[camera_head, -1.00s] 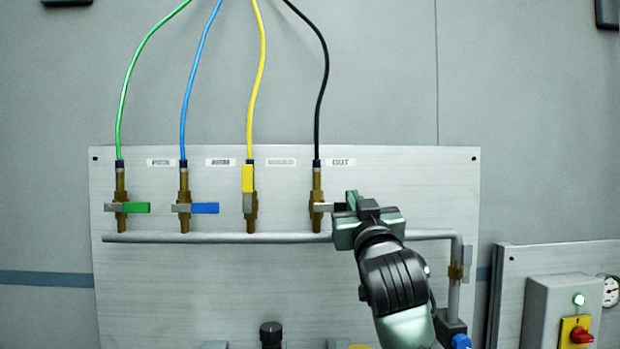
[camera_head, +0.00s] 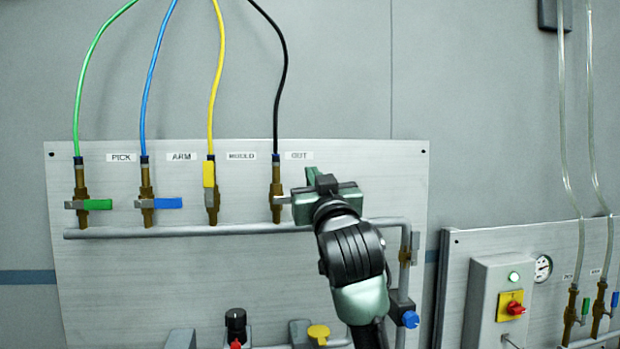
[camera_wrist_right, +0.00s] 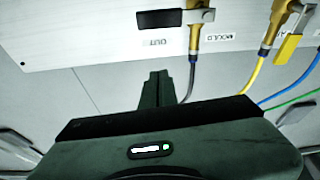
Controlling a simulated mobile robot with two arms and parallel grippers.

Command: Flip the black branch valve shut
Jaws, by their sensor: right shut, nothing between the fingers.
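The black branch valve (camera_head: 277,190) is the brass valve under the black hose, by the OUT label. Its lever points right, across the pipe; my right gripper hides the lever's black end in the head view. In the right wrist view, which is upside down, the black lever (camera_wrist_right: 175,18) lies crosswise over the brass body. My right gripper (camera_head: 316,178) is shut and empty, in front of the panel just right of the valve. Its closed fingertips (camera_wrist_right: 159,76) show apart from the lever in the wrist view. My left gripper is not in view.
Green (camera_head: 97,204) and blue (camera_head: 168,203) levers lie crosswise; the yellow lever (camera_head: 209,174) stands along its pipe. A grey manifold pipe (camera_head: 180,231) runs below. Knobs sit lower on the panel. At right is a box with a red switch (camera_head: 516,308) and a gauge (camera_head: 543,268).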

